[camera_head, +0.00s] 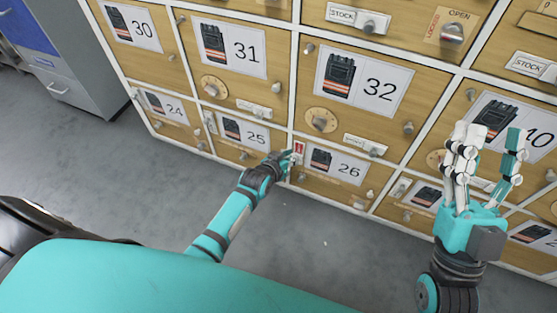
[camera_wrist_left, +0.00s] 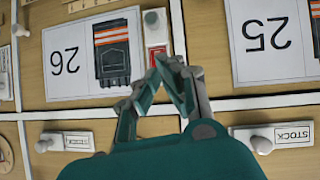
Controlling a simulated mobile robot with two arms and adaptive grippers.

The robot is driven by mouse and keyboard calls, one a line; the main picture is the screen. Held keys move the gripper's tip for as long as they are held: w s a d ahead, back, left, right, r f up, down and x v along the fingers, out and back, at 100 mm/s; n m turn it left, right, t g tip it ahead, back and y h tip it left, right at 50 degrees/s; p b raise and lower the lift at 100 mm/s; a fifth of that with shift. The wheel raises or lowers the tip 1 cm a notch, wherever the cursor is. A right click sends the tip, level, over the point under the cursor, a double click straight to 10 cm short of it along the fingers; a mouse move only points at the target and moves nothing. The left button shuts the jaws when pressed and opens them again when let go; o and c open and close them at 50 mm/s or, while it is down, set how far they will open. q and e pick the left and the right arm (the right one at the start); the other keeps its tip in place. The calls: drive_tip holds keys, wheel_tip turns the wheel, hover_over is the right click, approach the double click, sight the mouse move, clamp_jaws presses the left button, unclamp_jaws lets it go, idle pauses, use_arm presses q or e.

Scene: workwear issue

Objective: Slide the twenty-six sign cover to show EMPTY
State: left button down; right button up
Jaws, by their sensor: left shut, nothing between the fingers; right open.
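The twenty-six sign (camera_head: 299,148) is a small upright white holder left of the 26 label (camera_head: 337,164) in the head view, with a red patch showing. Part of the sign is hidden behind my fingers. My left gripper (camera_head: 291,157) is shut and empty, its fingertips (camera_wrist_left: 166,62) close at the sign; contact cannot be told. My right gripper (camera_head: 490,142) is open and empty, before the lockers at right.
Numbered wooden locker doors fill the front, with protruding knobs, round dials (camera_head: 321,119) and STOCK plates (camera_head: 358,18). The 25 label (camera_wrist_left: 268,40) lies beside the sign. A grey drawer cabinet (camera_head: 75,70) stands at left. The grey floor before the lockers is clear.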

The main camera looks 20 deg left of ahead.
use_arm(q)
drive_tip(key=p+v, duration=0.3)
drive_tip(key=v, duration=0.4)
use_arm(e)
drive_tip(key=w+f+g+h, duration=0.2)
drive_tip(key=w+f+g, duration=0.1)
drive_tip(key=f, duration=0.3)
drive_tip(key=w+f+g+h, duration=0.1)
drive_tip(key=w+f+g, duration=0.2)
drive_tip(key=f+g, duration=0.3)
drive_tip(key=shift+d+f+h, duration=0.15)
drive_tip(key=shift+f+h, duration=0.25)
drive_tip(key=shift+f, duration=0.2)
use_arm(q)
drive_tip(key=shift+s, duration=0.1)
